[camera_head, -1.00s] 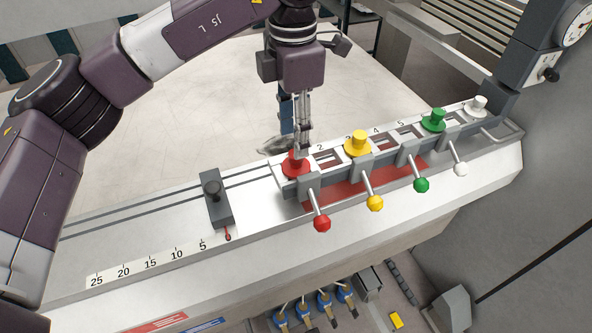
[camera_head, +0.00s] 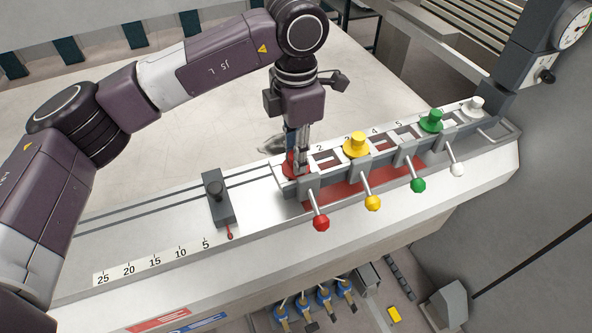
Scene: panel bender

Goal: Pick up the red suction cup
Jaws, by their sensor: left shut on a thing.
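The red suction cup (camera_head: 288,168) sits in the first slot at the left end of the holder rail on the machine's ledge. My left gripper (camera_head: 301,168) comes down from above and is shut on the red suction cup. The fingers hide much of the cup, and only its red edge shows. I cannot see any gap between the cup and its slot. My right gripper is not in view.
Yellow (camera_head: 356,145), green (camera_head: 431,121) and white (camera_head: 475,106) suction cups stand further right along the rail. Levers with coloured knobs, the nearest red (camera_head: 320,223), stick out in front. A black clamp (camera_head: 215,197) stands left on the ledge.

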